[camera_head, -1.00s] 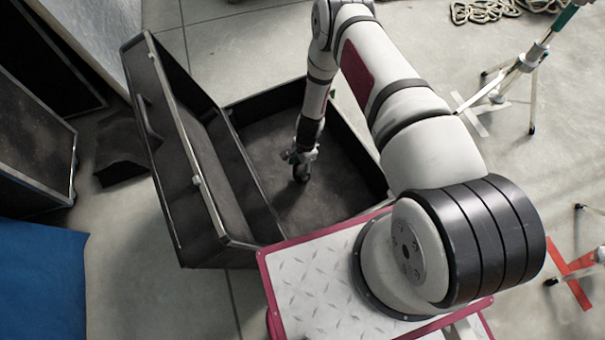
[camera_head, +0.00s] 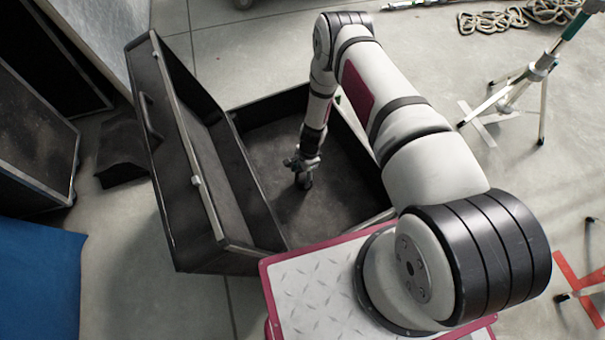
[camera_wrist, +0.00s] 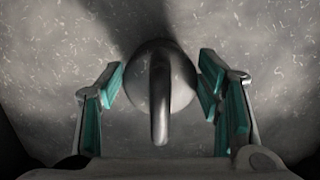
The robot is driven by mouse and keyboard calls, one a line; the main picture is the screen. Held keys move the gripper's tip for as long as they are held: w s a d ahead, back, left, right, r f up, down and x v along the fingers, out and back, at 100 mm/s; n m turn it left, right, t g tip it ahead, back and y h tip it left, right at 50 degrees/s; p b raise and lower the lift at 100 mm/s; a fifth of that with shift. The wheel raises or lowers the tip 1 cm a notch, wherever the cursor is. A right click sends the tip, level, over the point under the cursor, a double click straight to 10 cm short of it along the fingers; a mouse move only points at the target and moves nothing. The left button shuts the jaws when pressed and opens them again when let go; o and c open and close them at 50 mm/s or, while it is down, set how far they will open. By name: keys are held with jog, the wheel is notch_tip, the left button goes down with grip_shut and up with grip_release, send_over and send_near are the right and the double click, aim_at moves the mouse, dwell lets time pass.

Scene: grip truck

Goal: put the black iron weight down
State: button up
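The black iron weight (camera_wrist: 178,88) is a dark round body with a looped handle on top, seen from above in the wrist view. It stands on the floor of the open black case, small and dark below my gripper in the head view (camera_head: 305,182). My gripper (camera_wrist: 161,88) is over the weight, with one teal-padded finger on each side. Gaps show between both pads and the weight, so the gripper is open around it. In the head view my gripper (camera_head: 302,163) points down inside the case. The weight's underside is hidden.
The open case (camera_head: 262,107) has walls around my gripper and a raised lid (camera_head: 185,150) on the left. Dark cases and blue fabric (camera_head: 40,280) are at the left. The case floor is otherwise clear.

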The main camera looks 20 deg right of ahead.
jog(key=shift+o, duration=1)
jog(key=shift+r, duration=0.1)
jog(key=r+p, duration=0.1)
jog(key=r, duration=0.3)
jog(key=d+r+p, duration=0.1)
jog(key=r+p, duration=0.1)
jog(key=r, duration=0.2)
jog(key=r+p, duration=0.2)
jog(key=r, duration=0.2)
jog(key=shift+w+d, duration=0.2)
jog(key=shift+d, duration=0.2)
